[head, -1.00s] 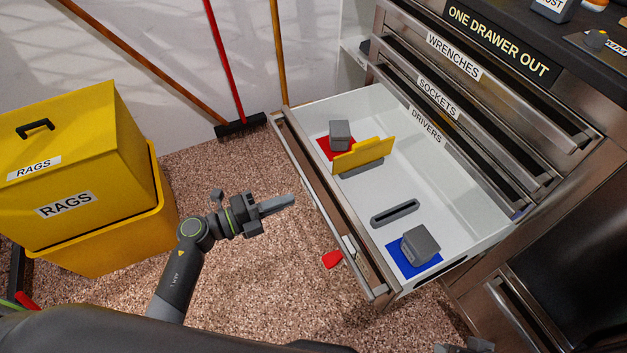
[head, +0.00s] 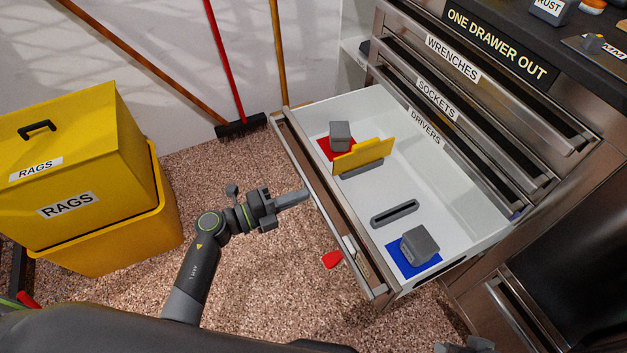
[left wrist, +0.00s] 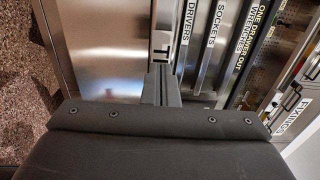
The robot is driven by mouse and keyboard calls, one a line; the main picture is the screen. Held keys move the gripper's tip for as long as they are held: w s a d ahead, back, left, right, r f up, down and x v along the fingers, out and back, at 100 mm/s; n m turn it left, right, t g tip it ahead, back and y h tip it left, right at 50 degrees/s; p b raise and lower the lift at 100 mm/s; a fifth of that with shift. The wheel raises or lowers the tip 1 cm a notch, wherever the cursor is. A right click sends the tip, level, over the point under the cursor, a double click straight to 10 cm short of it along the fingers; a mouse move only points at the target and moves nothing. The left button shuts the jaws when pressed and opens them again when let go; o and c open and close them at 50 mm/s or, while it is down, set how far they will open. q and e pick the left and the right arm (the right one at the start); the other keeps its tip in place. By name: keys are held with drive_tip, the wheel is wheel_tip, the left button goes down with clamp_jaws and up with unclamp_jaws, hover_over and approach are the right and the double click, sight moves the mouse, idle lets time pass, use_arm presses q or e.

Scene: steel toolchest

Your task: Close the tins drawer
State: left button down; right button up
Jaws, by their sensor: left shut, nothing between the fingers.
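The open drawer (head: 375,219) stands pulled far out of the steel chest, below the drawer labelled DRIVERS. Its white inside holds a grey block on a red patch (head: 340,135), a grey block on a blue patch (head: 420,244) and a yellow divider (head: 364,155). My left gripper (head: 306,193) is shut and empty, its tips at the outer side of the drawer front; I cannot tell if they touch. In the left wrist view the shut fingers (left wrist: 161,84) point at the steel front (left wrist: 105,45), partly covering its label. A grey part at the bottom right edge may be my right gripper (head: 464,345); its jaws are unclear.
The drawers above, WRENCHES (head: 453,57), SOCKETS (head: 437,97) and DRIVERS (head: 425,127), are in the chest. A yellow RAGS bin (head: 75,180) stands at left. A broom (head: 240,126) leans at the wall. A small red object (head: 332,260) lies on the floor by the drawer.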

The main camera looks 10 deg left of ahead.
use_arm(q)
drive_tip(key=v, duration=0.9)
idle(0.7)
